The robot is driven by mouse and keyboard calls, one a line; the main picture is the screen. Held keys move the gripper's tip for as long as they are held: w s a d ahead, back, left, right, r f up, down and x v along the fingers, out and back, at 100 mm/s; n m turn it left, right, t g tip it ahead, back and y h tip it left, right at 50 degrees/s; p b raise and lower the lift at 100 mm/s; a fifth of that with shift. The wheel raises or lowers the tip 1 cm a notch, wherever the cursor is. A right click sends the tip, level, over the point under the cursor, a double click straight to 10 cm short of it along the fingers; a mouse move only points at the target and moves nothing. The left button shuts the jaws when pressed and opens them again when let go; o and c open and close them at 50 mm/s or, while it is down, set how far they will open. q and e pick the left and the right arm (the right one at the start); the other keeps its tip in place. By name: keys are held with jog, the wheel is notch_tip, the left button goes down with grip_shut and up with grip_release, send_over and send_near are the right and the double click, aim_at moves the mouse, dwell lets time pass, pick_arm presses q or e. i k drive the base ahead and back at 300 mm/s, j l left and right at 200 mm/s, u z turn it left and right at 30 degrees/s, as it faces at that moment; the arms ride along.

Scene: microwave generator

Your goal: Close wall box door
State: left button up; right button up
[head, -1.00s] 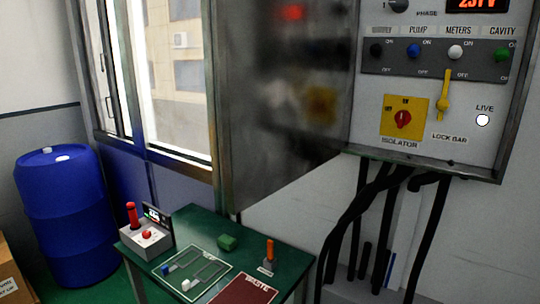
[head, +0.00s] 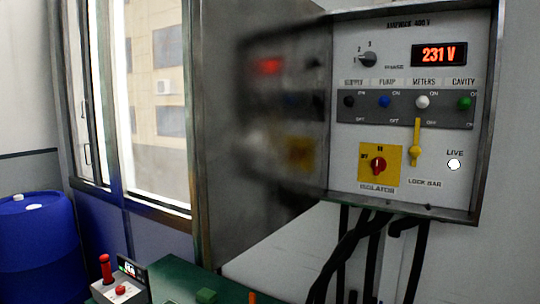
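The wall box (head: 345,200) is mounted on the wall at the right of the head view. Its metal door (head: 225,150) stands wide open on the left side, and its inner face blurrily reflects the panel. The panel inside has a red display (head: 439,55) reading 231 V, a row of coloured toggle switches, a red isolator knob (head: 378,165) on a yellow plate, a yellow lock bar (head: 416,145) and a white LIVE lamp (head: 453,165). Neither of my grippers is in view.
A blue drum (head: 40,245) stands at the left by the window. Black cables (head: 345,255) hang under the box.

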aim_at(259, 69)
jog(key=j+z, duration=0.1)
jog(key=z, duration=0.25)
jog(key=i+j+z, duration=0.1)
jog(key=z, duration=0.3)
jog(key=j+z, duration=0.2)
jog(key=z, duration=0.15)
jog(key=j+z, duration=0.5)
jog(key=j, duration=1.25)
jog(key=k+j, duration=0.2)
jog(key=k, duration=0.2)
